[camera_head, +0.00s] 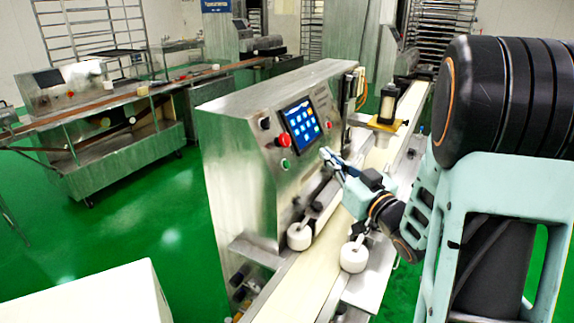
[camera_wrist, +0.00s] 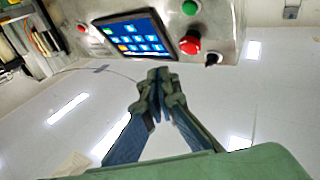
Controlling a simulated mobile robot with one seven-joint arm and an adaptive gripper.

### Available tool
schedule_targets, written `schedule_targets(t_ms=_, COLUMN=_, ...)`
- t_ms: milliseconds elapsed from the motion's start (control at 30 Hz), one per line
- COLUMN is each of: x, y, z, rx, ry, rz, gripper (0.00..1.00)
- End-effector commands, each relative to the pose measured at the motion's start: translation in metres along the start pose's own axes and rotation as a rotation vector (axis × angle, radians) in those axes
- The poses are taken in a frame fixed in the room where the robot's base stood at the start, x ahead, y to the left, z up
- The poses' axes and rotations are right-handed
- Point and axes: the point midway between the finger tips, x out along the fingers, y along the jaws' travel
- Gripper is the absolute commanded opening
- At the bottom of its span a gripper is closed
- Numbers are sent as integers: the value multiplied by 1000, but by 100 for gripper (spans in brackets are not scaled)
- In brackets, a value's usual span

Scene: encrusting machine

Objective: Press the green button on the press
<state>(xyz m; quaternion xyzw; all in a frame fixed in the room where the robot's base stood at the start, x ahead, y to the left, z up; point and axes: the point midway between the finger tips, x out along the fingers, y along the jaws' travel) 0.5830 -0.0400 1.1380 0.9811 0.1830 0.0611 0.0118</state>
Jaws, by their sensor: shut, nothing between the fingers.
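The press (camera_head: 236,165) is a steel machine with a sloped front panel. Its green button (camera_head: 285,164) sits low on the panel, below a red button (camera_head: 284,141) and the lit touchscreen (camera_head: 301,124). My gripper (camera_head: 325,153) is shut and empty, in front of the panel, to the right of the green button and apart from it. In the wrist view, the shut fingertips (camera_wrist: 160,74) lie below the screen, and the green button (camera_wrist: 190,8) is at the top edge, above the red button (camera_wrist: 190,44). Nothing covers the green button.
A black knob (camera_head: 265,123) is on the panel beside the screen. A pale conveyor belt (camera_head: 300,288) runs below my gripper, with white rollers (camera_head: 353,256) near it. Another steel machine (camera_head: 110,150) stands at the left. Green floor (camera_head: 150,225) lies clear between them.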

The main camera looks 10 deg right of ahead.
Motion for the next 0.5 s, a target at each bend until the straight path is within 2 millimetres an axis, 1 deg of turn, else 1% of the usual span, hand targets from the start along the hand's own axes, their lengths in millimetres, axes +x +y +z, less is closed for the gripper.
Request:
schedule_targets(t_ms=167, x=12, y=-10, z=10, rx=1, ry=-1, rz=-4, gripper=0)
schedule_targets(t_ms=500, x=44, y=-34, z=36, rx=-1, ry=-1, rz=-3, gripper=0)
